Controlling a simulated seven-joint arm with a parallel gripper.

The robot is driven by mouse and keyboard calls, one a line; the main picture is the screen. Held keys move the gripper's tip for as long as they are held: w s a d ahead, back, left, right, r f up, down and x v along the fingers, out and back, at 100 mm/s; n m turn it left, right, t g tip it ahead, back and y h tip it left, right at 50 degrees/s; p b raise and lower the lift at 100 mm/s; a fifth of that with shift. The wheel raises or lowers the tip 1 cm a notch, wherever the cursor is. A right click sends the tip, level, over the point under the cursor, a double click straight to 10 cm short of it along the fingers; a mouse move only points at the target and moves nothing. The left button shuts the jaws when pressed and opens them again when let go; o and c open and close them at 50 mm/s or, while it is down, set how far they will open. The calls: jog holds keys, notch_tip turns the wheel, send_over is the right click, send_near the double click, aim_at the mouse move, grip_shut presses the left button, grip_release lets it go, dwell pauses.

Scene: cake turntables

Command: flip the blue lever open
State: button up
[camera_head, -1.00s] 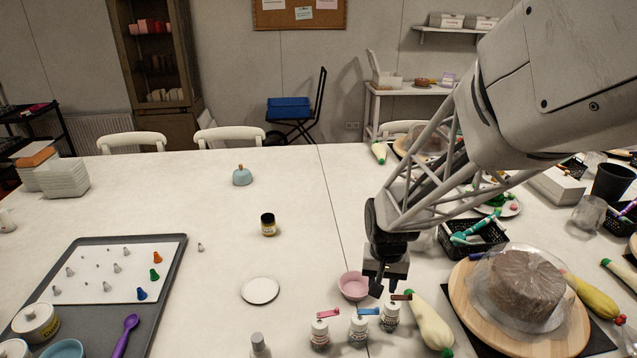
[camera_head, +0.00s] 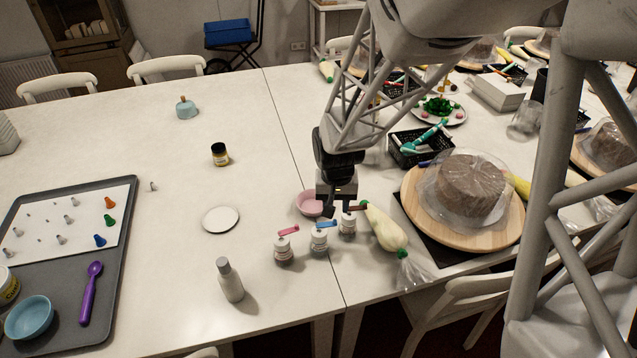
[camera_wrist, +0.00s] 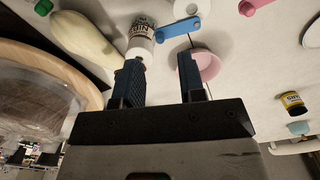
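The blue lever (camera_head: 327,224) sits on the cap of the middle white-labelled bottle (camera_head: 319,240), reaching to the right and slightly back. It also shows in the wrist view (camera_wrist: 178,27), extending left from its round pivot. My gripper (camera_head: 338,208) points down just behind the bottles, near the blue lever and the right-hand bottle (camera_head: 348,226). In the wrist view its two dark fingers (camera_wrist: 160,62) are apart with nothing held between them. The blue lever lies beyond the fingertips there; I see no contact. The right-hand bottle's brown lever (camera_head: 357,208) is partly hidden by the gripper.
A bottle with a pink-red lever (camera_head: 287,231) stands left of the middle one. A pink bowl (camera_head: 309,203) is close behind. A piping bag (camera_head: 384,230) lies to the right, before a covered cake (camera_head: 466,188). A grey bottle (camera_head: 230,281) stands front left.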

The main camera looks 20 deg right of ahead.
aim_at(327, 223)
jog(key=shift+f, duration=2.5)
grip_shut()
